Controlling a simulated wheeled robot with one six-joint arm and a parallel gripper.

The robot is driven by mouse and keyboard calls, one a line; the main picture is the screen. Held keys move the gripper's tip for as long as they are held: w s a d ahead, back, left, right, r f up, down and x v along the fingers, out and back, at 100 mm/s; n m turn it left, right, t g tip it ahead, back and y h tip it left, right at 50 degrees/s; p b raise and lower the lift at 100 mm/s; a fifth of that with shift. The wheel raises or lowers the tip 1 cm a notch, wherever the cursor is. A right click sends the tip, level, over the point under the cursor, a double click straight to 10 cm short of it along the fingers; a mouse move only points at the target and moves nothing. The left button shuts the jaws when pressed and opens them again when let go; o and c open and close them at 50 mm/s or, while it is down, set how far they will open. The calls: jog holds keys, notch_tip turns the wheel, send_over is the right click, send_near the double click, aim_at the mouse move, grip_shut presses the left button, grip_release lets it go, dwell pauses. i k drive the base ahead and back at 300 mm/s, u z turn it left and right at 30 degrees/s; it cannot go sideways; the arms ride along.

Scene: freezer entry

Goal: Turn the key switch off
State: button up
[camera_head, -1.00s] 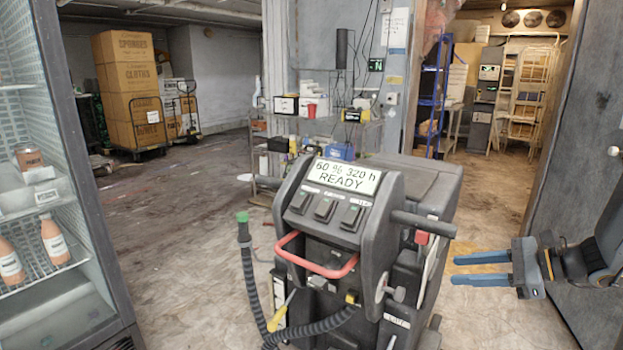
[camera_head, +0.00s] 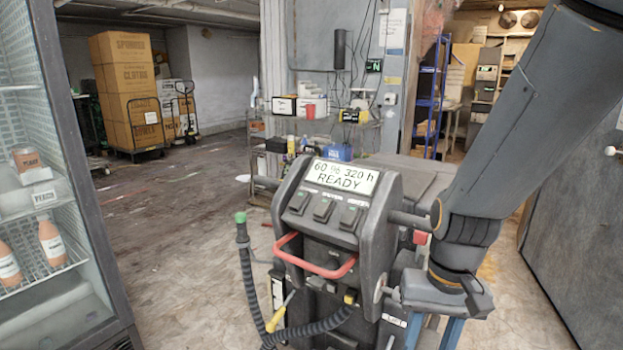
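The grey cleaning machine (camera_head: 325,235) stands in the middle of the view, with a lit display (camera_head: 342,177) reading "60 % 320 h READY". The round silver key switch (camera_head: 379,287) is on the right side of its control head. The key's grip is hard to tell from my gripper's dark body just to the right. My gripper (camera_head: 433,335) points down beside the machine's right side, with its two blue fingers apart and nothing seen between them. The fingertips run out of the bottom of the picture. I cannot tell whether the gripper touches the key.
A red handle loop (camera_head: 312,270) sticks out at the machine's front, and a dark side grip (camera_head: 408,222) is above my gripper. A black hose (camera_head: 252,285) hangs at left. A glass-front fridge (camera_head: 100,200) stands far left. Floor is free at the left.

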aim_at(317, 283)
jog(key=z, duration=1.35)
jog(key=k, duration=0.75)
jog(key=u, duration=1.4)
